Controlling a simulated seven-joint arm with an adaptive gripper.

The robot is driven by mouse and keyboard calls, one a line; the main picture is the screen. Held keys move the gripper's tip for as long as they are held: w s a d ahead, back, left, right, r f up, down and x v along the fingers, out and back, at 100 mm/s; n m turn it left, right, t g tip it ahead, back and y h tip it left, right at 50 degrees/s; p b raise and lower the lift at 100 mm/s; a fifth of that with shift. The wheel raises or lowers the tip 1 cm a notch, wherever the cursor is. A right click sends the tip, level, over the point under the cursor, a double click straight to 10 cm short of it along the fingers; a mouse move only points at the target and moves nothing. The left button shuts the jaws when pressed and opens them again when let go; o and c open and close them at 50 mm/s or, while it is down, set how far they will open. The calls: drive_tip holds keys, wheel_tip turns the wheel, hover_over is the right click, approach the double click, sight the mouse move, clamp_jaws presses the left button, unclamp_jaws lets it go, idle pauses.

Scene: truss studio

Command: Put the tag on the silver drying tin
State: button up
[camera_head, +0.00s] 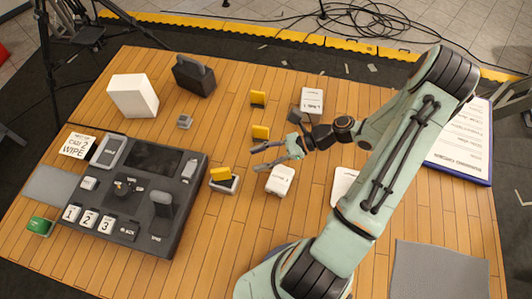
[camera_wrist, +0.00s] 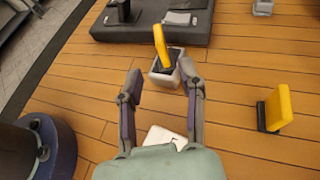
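A small open box with pale grey walls and a dark inside (camera_head: 233,187) stands right of the dark station; its wrist-view rim shows too (camera_wrist: 156,80). A yellow tag (camera_head: 220,173) stands tilted in or against it, and it also shows in the wrist view (camera_wrist: 160,46); its lower end is hidden. I cannot tell for sure whether this box is the silver drying tin. My gripper (camera_head: 258,157) is open and empty, above the boards up and right of the box. In the wrist view its fingers (camera_wrist: 160,77) are spread, with the box just beyond the tips.
Two more yellow tags (camera_head: 260,132) (camera_head: 257,98) stand on dark bases. White labelled blocks (camera_head: 280,181) (camera_head: 312,100) stand near my gripper. The dark station (camera_head: 195,215) carries several tools. A small grey piece (camera_head: 184,121) and a white box (camera_head: 133,96) stand behind. Boards between are clear.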

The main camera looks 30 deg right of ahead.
drive_tip(key=s+a+r+n+g+h, duration=0.2)
drive_tip(key=s+a+r+n+h, duration=0.2)
drive_tip(key=n, duration=0.8)
drive_tip(key=s+a+r+n+g+h, duration=0.3)
drive_tip(key=s+a+r+n+h, duration=0.1)
drive_tip(key=s+r+n+h, duration=0.3)
wheel_tip(320, 180, up, 4)
drive_tip(key=s+n, duration=0.2)
drive_tip(key=n, duration=0.2)
drive_tip(key=shift+s+a+f+n+h, duration=0.2)
drive_tip(key=shift+a+n+h, duration=0.1)
drive_tip(key=shift+n, duration=0.1)
